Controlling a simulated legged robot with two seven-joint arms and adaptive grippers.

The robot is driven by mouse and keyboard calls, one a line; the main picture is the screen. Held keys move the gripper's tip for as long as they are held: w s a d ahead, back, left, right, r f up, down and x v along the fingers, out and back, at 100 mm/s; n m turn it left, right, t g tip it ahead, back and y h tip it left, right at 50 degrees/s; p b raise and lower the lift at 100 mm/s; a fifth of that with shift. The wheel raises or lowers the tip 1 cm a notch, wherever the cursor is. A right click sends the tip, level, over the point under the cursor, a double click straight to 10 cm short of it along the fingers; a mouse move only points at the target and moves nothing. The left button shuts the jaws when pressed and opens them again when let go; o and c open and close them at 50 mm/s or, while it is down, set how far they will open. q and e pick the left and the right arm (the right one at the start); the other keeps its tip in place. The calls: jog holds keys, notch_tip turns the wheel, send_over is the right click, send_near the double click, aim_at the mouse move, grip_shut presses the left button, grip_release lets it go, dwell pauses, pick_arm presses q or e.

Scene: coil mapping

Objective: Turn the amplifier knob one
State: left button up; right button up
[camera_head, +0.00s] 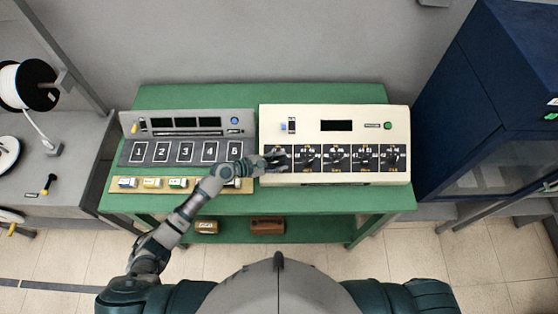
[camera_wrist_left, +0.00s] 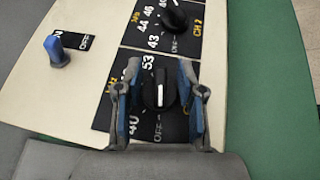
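The cream amplifier (camera_head: 310,116) stands on the right half of the green table, with a row of black knobs along its front. My left gripper (camera_head: 272,161) is over the leftmost knob and mostly hides it in the head view. In the left wrist view this black knob (camera_wrist_left: 159,90) with a white pointer line sits between the two fingers of my left gripper (camera_wrist_left: 159,75). The fingers are apart, one on each side, with a small gap showing to the knob. My right gripper is not in view.
The CH 2 knob (camera_wrist_left: 174,17) is close beside the gripper. A blue switch (camera_wrist_left: 56,50) is on the panel. A grey console (camera_head: 190,118) with numbered squares stands left on the green table (camera_head: 300,93). A dark blue cabinet (camera_head: 490,90) is at right.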

pick_arm(q)
grip_shut()
jog(key=shift+s, duration=0.1)
jog(key=shift+f+m+g, duration=0.1)
jog(key=shift+m+g, duration=0.2)
jog(key=m+g, duration=0.2)
jog(key=shift+g+y, duration=0.3)
jog(key=m+g+y+p, duration=0.1)
jog(key=m+g, duration=0.1)
jog(key=shift+s+m+g, duration=0.1)
jog(key=shift+m+g, duration=0.2)
jog(key=shift+m, duration=0.1)
jog(key=shift+s+f+m+g+y+p, duration=0.1)
jog(key=shift+m+g+y+p, duration=0.25)
jog(key=shift+m+g+y, duration=0.4)
jog(key=shift+a+f, duration=0.1)
